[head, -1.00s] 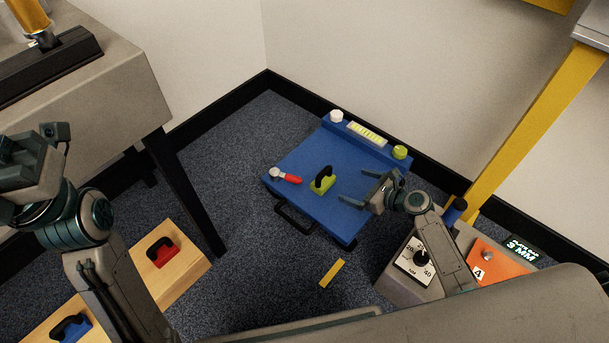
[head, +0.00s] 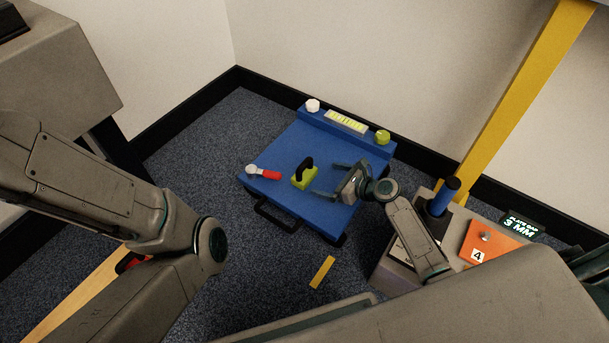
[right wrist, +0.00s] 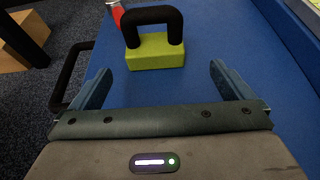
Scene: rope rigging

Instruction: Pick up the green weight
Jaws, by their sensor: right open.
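The green weight (head: 304,180) is a yellow-green block with a black arched handle. It stands upright on the blue cart top (head: 290,151), left of my right gripper. My right gripper (head: 326,179) is open and empty, its two fingers pointing at the weight. In the right wrist view, the weight (right wrist: 155,52) stands ahead of and between the open fingers (right wrist: 165,82), with a gap to them. My left arm is at the left of the head view, but its gripper is out of the picture.
On the cart are a red-handled tool (head: 264,173), a white knob (head: 313,106), a green knob (head: 382,137) and a lit strip (head: 346,121). A grey box with an orange panel (head: 485,243) and blue cylinder (head: 443,196) stands right. A yellow strip (head: 322,272) lies on the floor.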

